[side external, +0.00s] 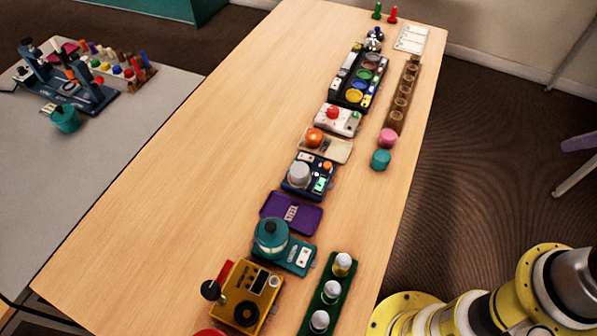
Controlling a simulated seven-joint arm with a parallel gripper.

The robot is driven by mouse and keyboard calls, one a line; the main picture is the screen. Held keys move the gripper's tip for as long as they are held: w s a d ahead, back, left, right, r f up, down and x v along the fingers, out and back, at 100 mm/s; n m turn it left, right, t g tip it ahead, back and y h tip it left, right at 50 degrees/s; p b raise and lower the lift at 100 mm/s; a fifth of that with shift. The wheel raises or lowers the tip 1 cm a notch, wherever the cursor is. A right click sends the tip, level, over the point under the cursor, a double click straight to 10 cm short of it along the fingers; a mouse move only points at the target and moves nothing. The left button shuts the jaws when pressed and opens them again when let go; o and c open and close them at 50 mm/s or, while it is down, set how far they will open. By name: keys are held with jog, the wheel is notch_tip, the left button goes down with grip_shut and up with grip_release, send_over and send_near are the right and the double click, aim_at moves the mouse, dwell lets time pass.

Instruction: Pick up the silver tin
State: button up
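A silver-grey round piece (300,174), the closest match I see to a silver tin, sits on a dark blue board (322,188) in the middle of the row on the wooden table. I cannot tell whether it is loose or part of the board. Several small pale-topped jars (331,292) stand in a green rack (312,304) nearer the front. Parts of my yellow and grey arm show at the lower right, off the table's right side. My gripper is not in view.
The wooden table (190,170) is clear on its left half. A purple plate (290,213), a teal pot (271,236) and a yellow device (246,293) stand in front of the blue board. An orange knob (314,138) is behind it. Pink (388,138) and teal (381,159) pieces lie to the right.

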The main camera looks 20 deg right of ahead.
jog(key=o, duration=1.2)
jog(key=shift+c, duration=0.2)
